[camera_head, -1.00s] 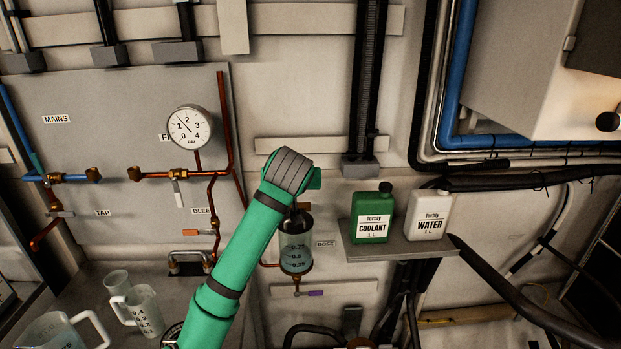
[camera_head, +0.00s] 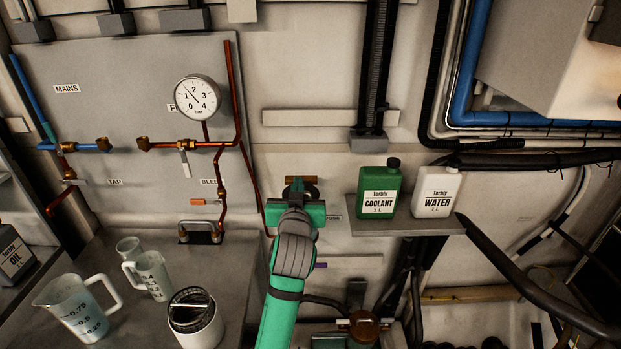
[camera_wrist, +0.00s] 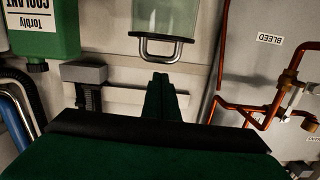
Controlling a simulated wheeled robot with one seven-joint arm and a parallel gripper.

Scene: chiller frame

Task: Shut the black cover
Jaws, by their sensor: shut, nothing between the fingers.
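My gripper (camera_head: 298,188) is at the wall where the clear dosing vessel hangs, and my arm hides most of that vessel. A dark round part (camera_head: 313,191) shows just behind the gripper, under a brass piece (camera_head: 290,179); I cannot tell whether it is the black cover. In the wrist view, which is upside down, my gripper's fingers (camera_wrist: 160,82) are together and empty. They point toward the clear vessel (camera_wrist: 163,20) and a metal loop (camera_wrist: 161,48) at its edge. I cannot make out the cover's angle or any contact with it.
Green coolant (camera_head: 378,190) and white water (camera_head: 436,191) bottles stand on a shelf (camera_head: 400,226) close to the right. Copper pipes (camera_head: 222,165) and a gauge (camera_head: 197,97) are at left. Jugs (camera_head: 78,308) and a round canister (camera_head: 194,318) stand on the bench at lower left.

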